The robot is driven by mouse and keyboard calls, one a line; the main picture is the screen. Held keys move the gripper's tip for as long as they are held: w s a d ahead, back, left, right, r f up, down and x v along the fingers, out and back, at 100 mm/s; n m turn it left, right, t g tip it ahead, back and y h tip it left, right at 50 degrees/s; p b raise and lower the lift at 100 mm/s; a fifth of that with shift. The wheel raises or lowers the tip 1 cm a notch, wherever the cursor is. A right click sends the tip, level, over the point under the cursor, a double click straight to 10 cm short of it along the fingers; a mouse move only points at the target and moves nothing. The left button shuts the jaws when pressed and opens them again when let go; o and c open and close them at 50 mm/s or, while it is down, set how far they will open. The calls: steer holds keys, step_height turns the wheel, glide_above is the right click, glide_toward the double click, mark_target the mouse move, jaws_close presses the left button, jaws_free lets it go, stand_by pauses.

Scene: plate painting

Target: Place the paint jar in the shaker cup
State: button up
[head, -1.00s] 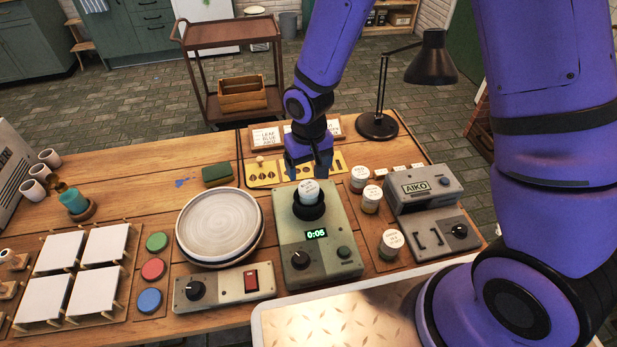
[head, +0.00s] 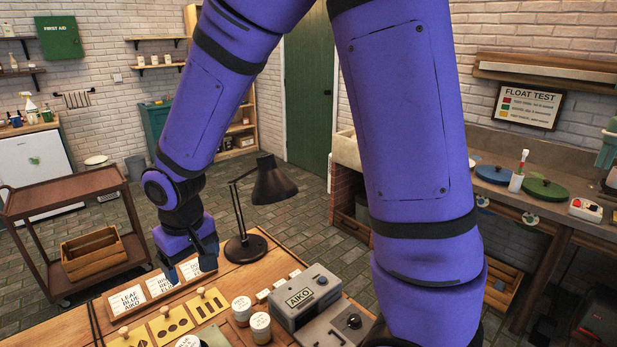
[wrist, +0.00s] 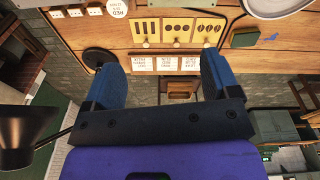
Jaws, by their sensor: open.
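A paint jar's white lid (head: 188,342) shows at the bottom edge of the head view, left of the other jars. It lies where the jar sat in the shaker cup in the earlier frame. The shaker cup and shaker body are out of view now. My gripper (head: 192,268) hangs above the back of the table, beyond this jar and apart from it. In the wrist view my gripper (wrist: 160,75) has its two blue fingers wide apart with nothing between them.
Other paint jars (head: 260,325) stand right of the lid, beside the grey AIKO machine (head: 303,297). Label cards (head: 127,300) and yellow stencils (head: 169,326) lie near my gripper. A black lamp (head: 272,183) stands close on its right. A sponge (wrist: 245,37) shows in the wrist view.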

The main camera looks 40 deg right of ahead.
steer(key=s+d+r+m+t, duration=0.1)
steer(key=s+d+r, duration=0.35)
steer(key=r, duration=0.25)
steer(key=s+d+r+t, duration=0.1)
steer(key=s+d+r, duration=0.2)
steer(key=d+r, duration=0.3)
steer(key=s+d+r+m+t, duration=0.1)
steer(key=s+d+r, duration=0.2)
steer(key=s+r, duration=0.4)
steer(key=s, duration=0.4)
steer(key=shift+d+t, duration=0.2)
steer(key=shift+t, duration=0.2)
